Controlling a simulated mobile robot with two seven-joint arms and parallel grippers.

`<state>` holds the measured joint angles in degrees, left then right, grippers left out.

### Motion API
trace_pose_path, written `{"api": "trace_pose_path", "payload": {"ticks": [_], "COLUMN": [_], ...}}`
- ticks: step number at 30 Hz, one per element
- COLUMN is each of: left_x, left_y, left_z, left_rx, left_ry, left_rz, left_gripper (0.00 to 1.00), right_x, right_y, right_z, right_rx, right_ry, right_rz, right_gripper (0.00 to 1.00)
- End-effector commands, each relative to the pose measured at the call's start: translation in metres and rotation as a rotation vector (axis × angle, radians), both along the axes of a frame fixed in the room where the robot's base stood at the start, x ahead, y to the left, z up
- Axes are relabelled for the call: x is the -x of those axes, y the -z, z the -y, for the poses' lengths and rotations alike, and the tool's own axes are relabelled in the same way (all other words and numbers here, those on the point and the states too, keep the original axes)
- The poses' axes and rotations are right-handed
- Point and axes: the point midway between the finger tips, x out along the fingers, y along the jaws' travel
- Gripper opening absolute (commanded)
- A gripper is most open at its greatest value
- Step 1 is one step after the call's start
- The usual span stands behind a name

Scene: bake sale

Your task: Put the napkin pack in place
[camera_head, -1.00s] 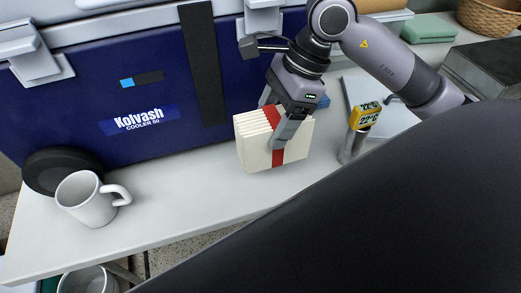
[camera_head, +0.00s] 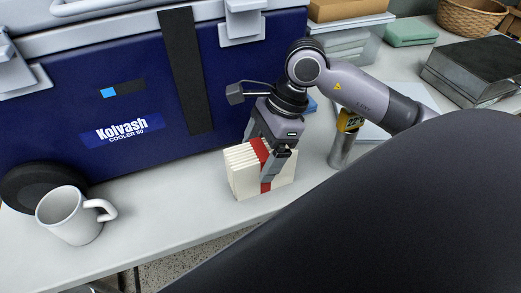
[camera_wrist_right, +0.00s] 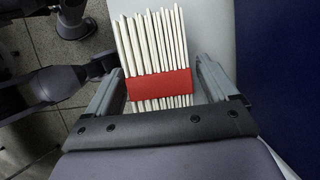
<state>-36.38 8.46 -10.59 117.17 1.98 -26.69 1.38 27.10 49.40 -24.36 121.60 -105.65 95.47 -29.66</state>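The napkin pack (camera_head: 243,170) is a stack of cream napkins with a red band, standing on edge at the white table, in front of the blue cooler. My right gripper (camera_head: 268,165) straddles it from above, one finger on the near side over the red band. In the right wrist view the napkin pack (camera_wrist_right: 154,50) sits between the two fingers of the right gripper (camera_wrist_right: 160,88), band level with them. The fingers appear to be closed on it. Whether its bottom touches the table is hard to tell.
The blue cooler (camera_head: 60,95) stands close behind. A white mug (camera_head: 72,218) and a black round object (camera_head: 35,182) are at the left. A thermometer in a metal cup (camera_head: 342,148) stands just right of the pack. The table (camera_head: 165,205) is clear between mug and pack.

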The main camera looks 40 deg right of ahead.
Motion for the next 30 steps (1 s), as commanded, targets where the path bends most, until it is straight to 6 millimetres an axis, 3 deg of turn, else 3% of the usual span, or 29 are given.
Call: {"api": "trace_pose_path", "payload": {"ticks": [13, 24, 30], "left_x": [0.000, 0.000, 0.000], "left_y": [-0.006, -0.016, -0.019], "left_z": [-0.001, -0.002, -0.001], "left_rx": [-0.005, -0.005, -0.002], "left_ry": [0.005, 0.004, 0.002], "left_rz": [0.003, 0.004, 0.004], "left_gripper": [0.43, 0.43, 0.43], "right_x": [0.000, 0.006, 0.009], "right_y": [-0.008, -0.079, -0.106], "right_z": [0.002, 0.031, 0.042], "right_rx": [0.001, 0.003, 0.001], "right_ry": [0.002, 0.003, 0.002], "right_rz": [0.001, 0.004, 0.001], "right_gripper": [0.94, 0.94, 0.94]}}
